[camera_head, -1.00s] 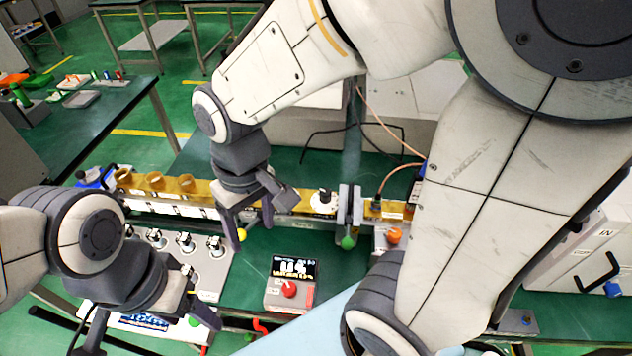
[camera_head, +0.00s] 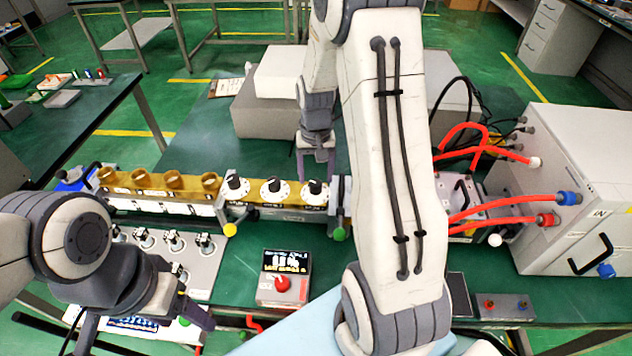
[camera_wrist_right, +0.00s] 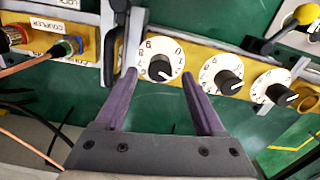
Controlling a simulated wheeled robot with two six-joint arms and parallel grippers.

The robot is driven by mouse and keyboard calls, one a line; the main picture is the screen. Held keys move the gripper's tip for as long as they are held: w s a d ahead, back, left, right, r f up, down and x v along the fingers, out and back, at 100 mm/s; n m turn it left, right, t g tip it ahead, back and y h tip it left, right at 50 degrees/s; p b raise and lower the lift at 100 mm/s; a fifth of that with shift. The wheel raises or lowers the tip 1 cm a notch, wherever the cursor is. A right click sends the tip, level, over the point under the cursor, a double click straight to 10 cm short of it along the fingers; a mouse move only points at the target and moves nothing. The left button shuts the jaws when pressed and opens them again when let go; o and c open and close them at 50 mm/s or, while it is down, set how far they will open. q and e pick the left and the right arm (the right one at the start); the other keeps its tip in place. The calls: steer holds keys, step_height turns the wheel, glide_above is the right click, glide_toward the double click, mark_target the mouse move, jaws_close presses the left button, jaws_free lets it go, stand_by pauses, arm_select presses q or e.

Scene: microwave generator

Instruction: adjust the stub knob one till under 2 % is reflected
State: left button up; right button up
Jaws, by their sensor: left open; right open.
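Three black stub knobs on white numbered dials sit in a row on the brass waveguide (camera_head: 150,186): left (camera_head: 235,187), middle (camera_head: 272,186) and right (camera_head: 313,187) in the head view. The right wrist view shows the same row reversed, with knobs (camera_wrist_right: 160,69), (camera_wrist_right: 228,83) and (camera_wrist_right: 277,93). I cannot read which is number one. My right gripper (camera_wrist_right: 160,85) is open and empty, its fingers either side of the knob nearest the coupler, apparently not touching it. A meter (camera_head: 287,262) with a red button shows lit digits too blurred to read. My left gripper (camera_head: 145,332) is open at lower left.
A green-tipped clamp lever (camera_head: 339,234) and a yellow-tipped one (camera_head: 230,229) flank the stub section. The coupler (camera_wrist_right: 50,28) with cables lies beside it. A grey generator cabinet (camera_head: 575,190) with red hoses stands at right.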

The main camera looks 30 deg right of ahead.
mark_target(316, 182)
steer(key=shift+f, duration=1.8)
jaws_close()
steer(key=shift+n+p, duration=0.45)
steer(key=shift+n, duration=1.45)
jaws_free()
step_height(316, 182, up, 11)
steer(key=b, duration=0.1)
steer(key=shift+f, duration=0.2)
